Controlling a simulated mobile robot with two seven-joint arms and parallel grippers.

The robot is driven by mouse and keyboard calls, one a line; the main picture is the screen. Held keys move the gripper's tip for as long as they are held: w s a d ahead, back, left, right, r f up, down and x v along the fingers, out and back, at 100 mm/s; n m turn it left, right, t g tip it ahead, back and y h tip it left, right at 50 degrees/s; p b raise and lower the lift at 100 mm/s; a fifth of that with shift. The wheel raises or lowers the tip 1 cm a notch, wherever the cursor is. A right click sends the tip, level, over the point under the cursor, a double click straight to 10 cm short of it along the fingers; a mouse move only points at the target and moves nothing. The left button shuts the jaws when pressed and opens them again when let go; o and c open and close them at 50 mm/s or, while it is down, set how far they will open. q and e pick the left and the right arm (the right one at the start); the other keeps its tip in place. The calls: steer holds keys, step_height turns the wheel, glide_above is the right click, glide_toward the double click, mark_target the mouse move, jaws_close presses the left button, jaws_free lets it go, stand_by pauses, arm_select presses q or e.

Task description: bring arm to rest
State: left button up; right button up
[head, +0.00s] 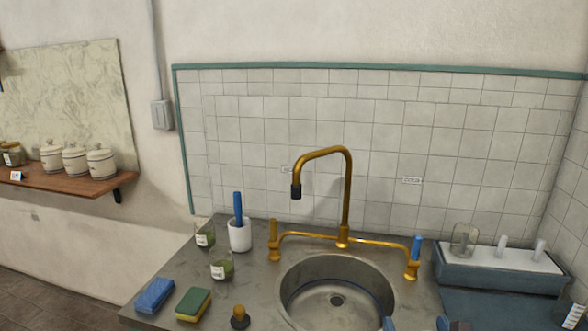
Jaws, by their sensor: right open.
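My right gripper (416,324) shows only at the bottom edge, right of the sink. Its two blue fingertips stand apart, so it is open, and I see nothing between them. The rest of my right arm is mostly cut off by the frame. My left gripper and arm are not in view.
A round metal sink (296,284) is set in the grey counter (180,268), under a brass tap (347,190). Left of it are a white cup (240,237), jars (222,266), a blue sponge (154,295) and a green-yellow sponge (193,304). A blue rack (490,276) stands at right.

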steer(key=s+d+f+m+g, duration=0.2)
steer(key=s+f+m, duration=0.6)
steer(key=m, duration=0.9)
steer(key=s+d+f+m+g, duration=0.3)
steer(key=s+f+m, duration=0.6)
steer(key=f+m, duration=0.4)
steer(key=shift+s+f+m+g, duration=0.35)
steer(key=shift+m+g, duration=0.25)
steer(key=shift+m, duration=1.7)
